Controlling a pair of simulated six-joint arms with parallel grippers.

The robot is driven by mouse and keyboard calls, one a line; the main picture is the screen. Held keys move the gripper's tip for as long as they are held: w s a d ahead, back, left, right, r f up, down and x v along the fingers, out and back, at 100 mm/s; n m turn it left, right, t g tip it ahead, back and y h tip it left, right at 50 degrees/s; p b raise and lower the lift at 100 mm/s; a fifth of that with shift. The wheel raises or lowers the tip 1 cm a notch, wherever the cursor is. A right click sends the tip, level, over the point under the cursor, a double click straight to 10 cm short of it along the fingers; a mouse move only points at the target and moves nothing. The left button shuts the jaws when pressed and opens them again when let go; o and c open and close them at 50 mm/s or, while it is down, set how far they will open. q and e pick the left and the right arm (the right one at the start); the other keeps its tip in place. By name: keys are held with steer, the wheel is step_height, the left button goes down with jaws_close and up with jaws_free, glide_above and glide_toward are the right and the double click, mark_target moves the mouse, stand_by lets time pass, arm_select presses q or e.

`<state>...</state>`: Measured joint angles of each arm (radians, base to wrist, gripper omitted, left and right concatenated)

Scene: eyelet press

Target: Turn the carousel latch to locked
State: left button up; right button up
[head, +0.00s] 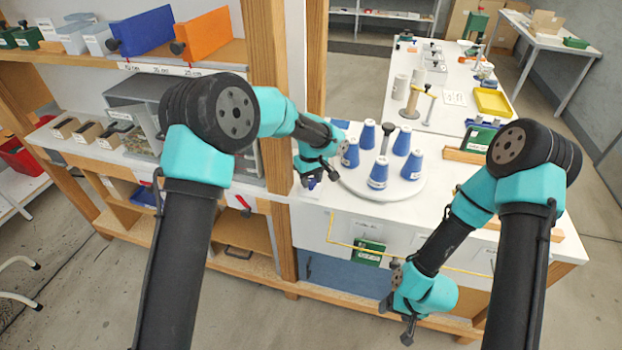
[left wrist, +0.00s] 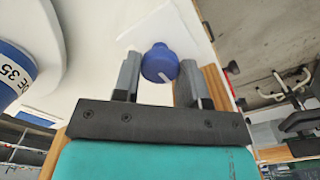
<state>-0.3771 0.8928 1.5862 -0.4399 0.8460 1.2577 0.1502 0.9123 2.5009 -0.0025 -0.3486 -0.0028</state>
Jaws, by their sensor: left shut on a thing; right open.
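The carousel (head: 410,188) is a round white turntable with several blue cones standing around a grey centre post. One of its cones, labelled 35, shows at the left edge of the left wrist view (left wrist: 12,72). The latch is a round blue knob with a white mark (left wrist: 159,63), beside the carousel on a white plate. My left gripper (head: 318,180) is at the carousel's left side, with its fingers on either side of the knob and shut on it. In the head view the gripper mostly hides the knob. My right gripper (head: 397,318) is open and empty, low in front of the bench.
A wooden post (head: 270,150) and a shelf with blue and orange bins (head: 208,33) stand left of the carousel. A green box (head: 370,250) is on the bench front. A wooden block (head: 462,156) lies right of the carousel.

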arm_select(q)
steer(key=shift+m, duration=0.3)
steer(key=m, duration=0.8)
steer(key=shift+m, duration=0.4)
steer(key=m, duration=0.4)
steer(key=shift+m, duration=2.3)
steer(key=o, duration=0.9)
